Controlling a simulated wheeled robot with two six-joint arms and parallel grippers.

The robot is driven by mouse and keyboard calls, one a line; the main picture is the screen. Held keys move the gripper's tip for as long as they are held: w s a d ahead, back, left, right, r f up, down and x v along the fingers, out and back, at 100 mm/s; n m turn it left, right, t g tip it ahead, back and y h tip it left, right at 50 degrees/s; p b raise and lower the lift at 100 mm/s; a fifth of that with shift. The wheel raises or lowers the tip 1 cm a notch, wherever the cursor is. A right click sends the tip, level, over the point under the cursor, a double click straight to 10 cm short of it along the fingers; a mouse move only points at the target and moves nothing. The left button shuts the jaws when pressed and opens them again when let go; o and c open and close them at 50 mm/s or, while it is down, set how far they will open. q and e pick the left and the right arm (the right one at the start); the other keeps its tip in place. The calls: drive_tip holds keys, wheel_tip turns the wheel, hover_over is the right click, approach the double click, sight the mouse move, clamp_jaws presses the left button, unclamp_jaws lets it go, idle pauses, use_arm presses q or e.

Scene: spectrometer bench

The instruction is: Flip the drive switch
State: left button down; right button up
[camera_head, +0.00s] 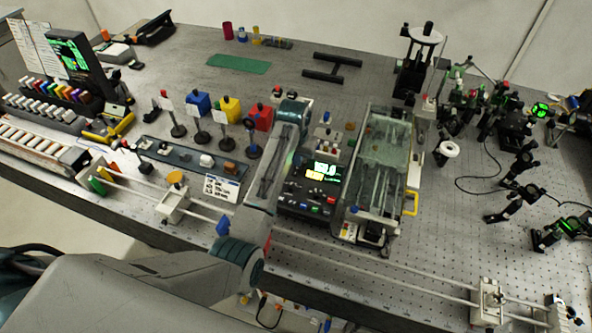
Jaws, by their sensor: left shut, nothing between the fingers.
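The dark control box (294,195) stands mid-bench, with a lit green display (327,169) and a row of small coloured buttons (316,205) along its front. A small panel with knobs or switches (325,142) is just behind it. Which small part is the drive switch, and its position, I cannot tell. My left arm reaches up from the lower left, its wrist beside the box. My left gripper (301,142) is small and partly hidden at the wrist, near the box's back left; it looks shut and empty. I cannot tell whether it touches anything. My right gripper is not in view.
A clear-covered unit (379,170) stands close right of the box. Post-mounted coloured blocks (229,109) stand left of my arm. A long rail (375,271) runs along the front. Optics mounts (522,162) crowd the right. The back-middle bench is fairly clear around a green mat (239,64).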

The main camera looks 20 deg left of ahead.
use_arm(q)
drive_tip(key=shift+s+f, duration=0.1)
drive_tip(key=shift+f, duration=0.65)
idle(0.3)
drive_tip(key=shift+r+p, duration=0.5)
drive_tip(key=shift+r, duration=3.05)
drive_tip(key=shift+f, duration=0.15)
